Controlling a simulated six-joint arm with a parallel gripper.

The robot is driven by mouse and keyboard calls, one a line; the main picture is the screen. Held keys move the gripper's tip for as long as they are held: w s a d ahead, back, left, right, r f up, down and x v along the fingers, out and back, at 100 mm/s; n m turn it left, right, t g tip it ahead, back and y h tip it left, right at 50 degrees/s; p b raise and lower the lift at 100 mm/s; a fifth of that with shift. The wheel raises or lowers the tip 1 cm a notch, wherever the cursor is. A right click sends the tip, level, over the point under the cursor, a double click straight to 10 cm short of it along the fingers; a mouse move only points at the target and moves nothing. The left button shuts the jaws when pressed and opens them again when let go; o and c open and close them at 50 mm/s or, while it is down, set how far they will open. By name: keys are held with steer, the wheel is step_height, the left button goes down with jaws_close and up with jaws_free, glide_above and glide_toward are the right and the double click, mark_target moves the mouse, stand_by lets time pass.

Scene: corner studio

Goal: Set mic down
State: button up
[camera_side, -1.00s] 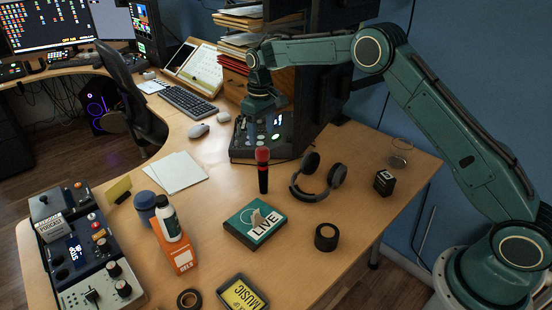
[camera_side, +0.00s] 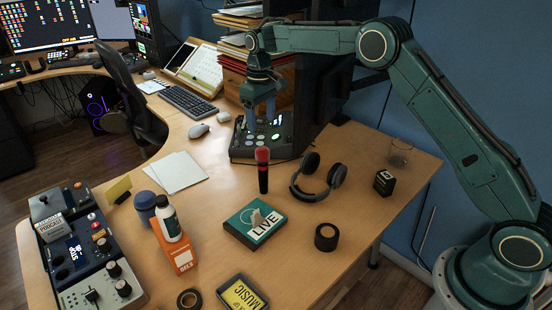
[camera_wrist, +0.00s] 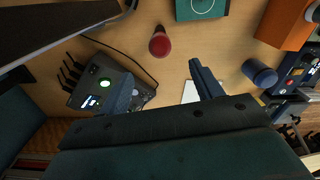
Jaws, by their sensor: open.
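The mic (camera_side: 263,178), with a black body and a red head, stands upright and free on the wooden desk, left of the headphones. In the wrist view its red head (camera_wrist: 160,44) shows near the top, beyond the fingertips. My gripper (camera_side: 261,118) is in front of the control panel, behind the mic in the side view, fingers pointing down. In the wrist view my gripper (camera_wrist: 162,74) has its two fingers spread with nothing between them. It is apart from the mic.
The control panel (camera_side: 243,148) with lit buttons is near my fingers. Headphones (camera_side: 318,178), a LIVE box (camera_side: 240,228), a black tape roll (camera_side: 326,237) and a small black cube (camera_side: 384,183) lie around the mic. Desk left of the mic is fairly clear.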

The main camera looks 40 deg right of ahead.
steer(key=shift+r, duration=2.55)
steer(key=shift+a+f+m+t+h, duration=1.05)
steer(key=shift+f+m+t, duration=1.05)
steer(key=shift+t, duration=0.8)
steer(key=s+r+t, duration=0.4)
steer(key=s+t, duration=0.3)
steer(key=s, duration=0.4)
glide_toward(266, 156)
steer(key=shift+a+f+t+h, duration=0.15)
steer(key=shift+f+t+h, duration=0.05)
steer(key=shift+t+h, duration=0.1)
steer(key=shift+x, duration=4.25)
